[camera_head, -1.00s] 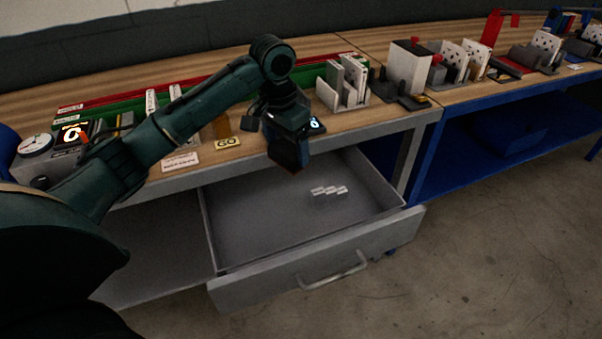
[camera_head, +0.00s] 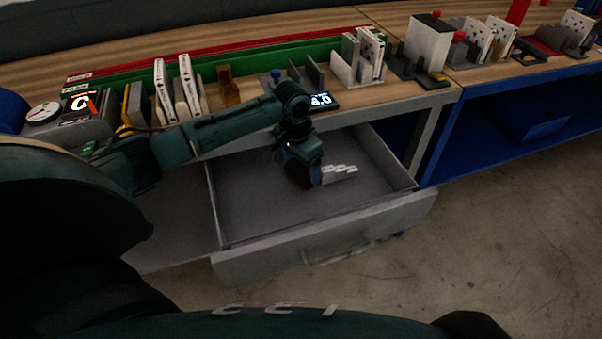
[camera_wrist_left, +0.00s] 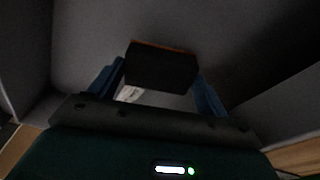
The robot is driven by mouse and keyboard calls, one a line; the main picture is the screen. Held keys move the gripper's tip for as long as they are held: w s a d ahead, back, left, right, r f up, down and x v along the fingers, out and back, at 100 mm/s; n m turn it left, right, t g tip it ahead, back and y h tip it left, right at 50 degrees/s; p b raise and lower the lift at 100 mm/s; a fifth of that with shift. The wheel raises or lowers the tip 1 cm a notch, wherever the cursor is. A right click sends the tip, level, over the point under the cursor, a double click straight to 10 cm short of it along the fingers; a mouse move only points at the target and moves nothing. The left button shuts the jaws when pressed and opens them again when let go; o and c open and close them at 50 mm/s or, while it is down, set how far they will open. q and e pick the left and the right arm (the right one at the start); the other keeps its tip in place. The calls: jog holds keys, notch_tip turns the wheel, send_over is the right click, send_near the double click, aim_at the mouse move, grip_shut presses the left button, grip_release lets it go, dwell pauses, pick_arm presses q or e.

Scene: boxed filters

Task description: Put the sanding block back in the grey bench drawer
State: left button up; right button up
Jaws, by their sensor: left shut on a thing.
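The grey bench drawer (camera_head: 245,208) is pulled open below the bench top. My left gripper (camera_head: 303,175) is down inside the drawer opening, pointing downward. In the left wrist view it (camera_wrist_left: 160,88) is shut on the sanding block (camera_wrist_left: 160,66), a dark block with a thin orange-brown edge, held between two blue fingers. In the head view the block is hard to tell from the dark gripper. I cannot tell whether it touches the drawer floor. My right gripper is not in view.
The bench top above carries a white rack of cards (camera_head: 358,65), a display and a dial gauge (camera_head: 43,112). The drawer's left and right parts are clear.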

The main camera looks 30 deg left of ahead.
aim_at(300, 169)
pick_arm(q)
notch_tip(300, 169, down, 3)
jog(key=shift+f, duration=0.15)
jog(key=o, duration=1.1)
notch_tip(300, 169, up, 12)
jog(key=s, duration=0.1)
jog(key=shift+s+a+p, duration=0.2)
jog(key=shift+a+p, duration=0.05)
jog(key=shift+p, duration=0.15)
